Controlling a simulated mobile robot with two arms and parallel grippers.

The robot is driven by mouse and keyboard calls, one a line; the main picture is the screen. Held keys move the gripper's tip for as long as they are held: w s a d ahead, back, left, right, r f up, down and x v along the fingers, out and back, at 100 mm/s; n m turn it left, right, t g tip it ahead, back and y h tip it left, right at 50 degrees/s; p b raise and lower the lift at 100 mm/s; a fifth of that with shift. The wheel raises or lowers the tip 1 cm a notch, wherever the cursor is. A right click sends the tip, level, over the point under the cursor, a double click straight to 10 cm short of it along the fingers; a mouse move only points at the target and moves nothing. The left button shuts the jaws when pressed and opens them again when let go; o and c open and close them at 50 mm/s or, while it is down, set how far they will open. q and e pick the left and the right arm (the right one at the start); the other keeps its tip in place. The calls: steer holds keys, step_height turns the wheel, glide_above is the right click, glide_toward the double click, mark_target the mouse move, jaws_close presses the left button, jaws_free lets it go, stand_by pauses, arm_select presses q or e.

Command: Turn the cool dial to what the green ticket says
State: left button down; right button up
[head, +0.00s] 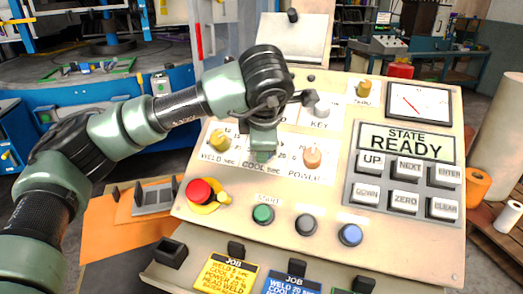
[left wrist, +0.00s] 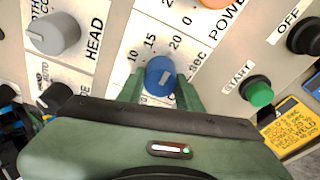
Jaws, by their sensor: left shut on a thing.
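The cool dial is a blue knob (left wrist: 160,75) with a pale pointer mark, in the left wrist view. Numbers including 10, 15 and 20 run around it; I cannot tell exactly which one the mark points at. My left gripper (head: 263,153) is shut on this dial, one finger at each side, and it shows in the left wrist view (left wrist: 160,88). In the head view the gripper hides the dial above the "COOL sec" label. The green ticket (head: 302,291) shows only a sliver at the bottom edge of the head view; its text is cut off. My right gripper is out of view.
The weld dial (head: 219,141) is yellow and the power dial (head: 312,157) pinkish, on either side. A red emergency button (head: 199,191) and green start button (head: 263,214) sit below. Yellow (head: 228,274) and blue (head: 287,283) tickets lie in front. The display (head: 407,143) reads READY.

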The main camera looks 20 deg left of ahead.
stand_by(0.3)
arm_select(q)
steer(key=c, duration=0.9)
jaws_free()
steer(key=shift+d+f, duration=0.1)
steer(key=shift+c, duration=0.2)
steer(key=b+v, duration=0.1)
steer(key=v, duration=0.6)
steer(key=shift+s+r, duration=0.15)
steer(key=shift+r, duration=0.2)
